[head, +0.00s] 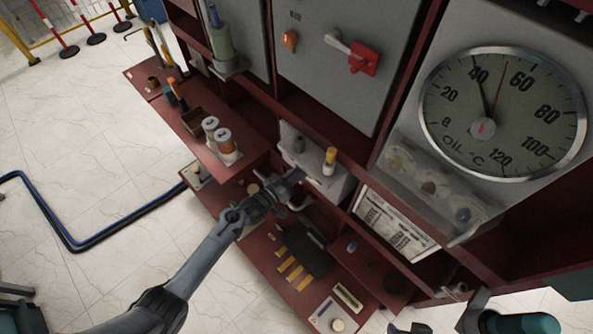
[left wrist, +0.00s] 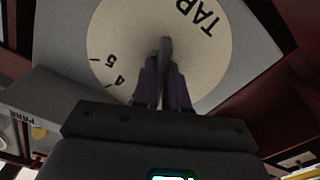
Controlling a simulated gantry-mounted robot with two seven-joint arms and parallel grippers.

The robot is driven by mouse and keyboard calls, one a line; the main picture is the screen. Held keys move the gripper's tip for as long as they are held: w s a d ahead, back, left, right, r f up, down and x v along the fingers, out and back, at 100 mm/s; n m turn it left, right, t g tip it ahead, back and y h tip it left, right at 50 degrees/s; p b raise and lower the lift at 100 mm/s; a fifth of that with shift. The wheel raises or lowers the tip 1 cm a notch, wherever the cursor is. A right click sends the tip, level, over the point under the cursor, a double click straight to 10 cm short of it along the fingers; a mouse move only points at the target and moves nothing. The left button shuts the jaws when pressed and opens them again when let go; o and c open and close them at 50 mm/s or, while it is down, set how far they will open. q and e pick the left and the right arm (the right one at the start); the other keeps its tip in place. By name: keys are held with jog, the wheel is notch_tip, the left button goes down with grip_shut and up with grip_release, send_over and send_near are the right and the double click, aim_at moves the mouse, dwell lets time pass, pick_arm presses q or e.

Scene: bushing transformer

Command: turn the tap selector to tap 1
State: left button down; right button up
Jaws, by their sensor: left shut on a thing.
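The tap selector's round cream dial (left wrist: 120,30) fills the upper part of the left wrist view. It carries the upside-down letters TAP and the marks 4 and 5 at its lower left. A thin dark handle (left wrist: 166,48) stands out from the dial's middle. My left gripper (left wrist: 165,85) is shut on this handle, one finger on each side. In the head view my left gripper (head: 291,188) reaches to the low part of the cabinet and hides most of the selector. The handle's exact pointing mark cannot be told. My right gripper does not clearly show.
A large oil gauge (head: 503,113) and a red switch handle (head: 364,59) are on the grey panels above. A yellow-topped part (head: 329,157) stands close beside my left gripper. Shelves with jars (head: 222,140) lie left of it.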

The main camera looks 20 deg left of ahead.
pick_arm(q)
jog(key=shift+s+d+n+p, duration=0.1)
jog(key=shift+n+p, duration=0.95)
jog(key=shift+n, duration=2.45)
jog(key=c, duration=1.2)
grip_release()
jog(key=shift+o, duration=0.2)
jog(key=shift+r, duration=0.1)
